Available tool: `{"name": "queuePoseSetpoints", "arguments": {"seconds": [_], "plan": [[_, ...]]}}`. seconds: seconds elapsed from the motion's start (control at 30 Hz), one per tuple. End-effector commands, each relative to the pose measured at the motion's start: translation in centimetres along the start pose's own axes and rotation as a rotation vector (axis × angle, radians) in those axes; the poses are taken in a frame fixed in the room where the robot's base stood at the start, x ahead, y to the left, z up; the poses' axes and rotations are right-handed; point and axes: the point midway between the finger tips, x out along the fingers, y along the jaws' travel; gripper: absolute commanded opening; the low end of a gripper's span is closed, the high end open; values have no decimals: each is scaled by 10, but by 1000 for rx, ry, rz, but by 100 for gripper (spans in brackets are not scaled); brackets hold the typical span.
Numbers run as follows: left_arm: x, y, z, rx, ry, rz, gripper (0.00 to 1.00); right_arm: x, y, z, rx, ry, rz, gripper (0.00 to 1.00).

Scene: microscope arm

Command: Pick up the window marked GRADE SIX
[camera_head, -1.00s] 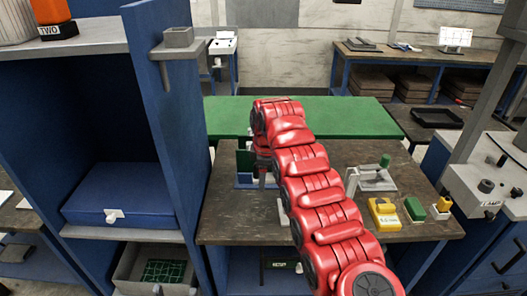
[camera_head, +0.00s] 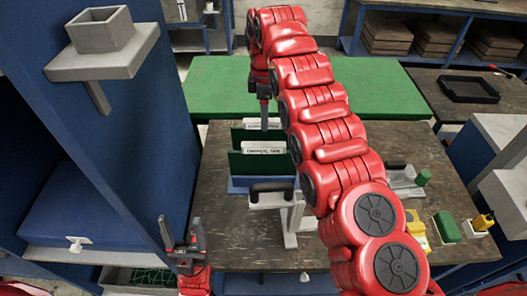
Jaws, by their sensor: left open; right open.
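Two green panels with white label strips stand upright in a blue holder (camera_head: 250,185) on the dark wooden table. The near panel (camera_head: 255,164) and the far panel (camera_head: 240,135) have small lettering that I cannot read with certainty, so I cannot tell which is the window marked GRADE SIX. My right gripper (camera_head: 264,118) points down at the far panel's label, its fingers narrow in this view; I cannot tell whether it touches the panel. My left gripper (camera_head: 182,232) is open and empty, fingers up, at the table's front left.
A grey stand with a black handle (camera_head: 270,188) is just in front of the holder. A blue cabinet with a grey bracket (camera_head: 105,55) rises at left. Yellow and green blocks (camera_head: 447,226) sit at right.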

Motion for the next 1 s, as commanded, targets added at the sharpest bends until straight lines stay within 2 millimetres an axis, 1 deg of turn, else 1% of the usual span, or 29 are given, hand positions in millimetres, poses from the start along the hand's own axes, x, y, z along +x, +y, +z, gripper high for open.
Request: {"name": "queuePoseSetpoints", "arguments": {"seconds": [0.03, 0.27, 0.33, 0.43, 0.5, 0.6, 0.73, 0.87, 0.97, 1.0], "plan": [[-9, 0, 2, 0, 0, 0, 66, 10, 0, 0, 0, 0, -1, 70], [-54, 3, 9, 0, -1, 0, 66, 58, 0, 2, 2, -2, -2, 70], [-49, 2, 8, 0, -1, 0, 66, 60, 0, 4, 4, -4, -4, 70], [-51, 2, 9, 0, 0, 0, 66, 76, -1, 3, 2, -2, -5, 70], [-43, 2, 7, 0, 0, 0, 66, 82, 0, 1, 2, -1, -2, 70], [-38, 2, 6, 0, 0, 0, 66, 97, -1, 1, 1, 1, -6, 70], [-31, 2, 5, 0, 0, 0, 66, 112, 0, 0, 1, 1, -2, 70], [-29, 1, 5, 0, 0, 0, 66, 120, 0, 0, 0, 1, -2, 70], [-20, 1, 4, 0, 0, 0, 66, 124, 0, -1, 1, 0, -5, 70], [-14, 1, 2, 0, 0, 0, 66, 128, 0, -2, 0, -1, -7, 70]]}}
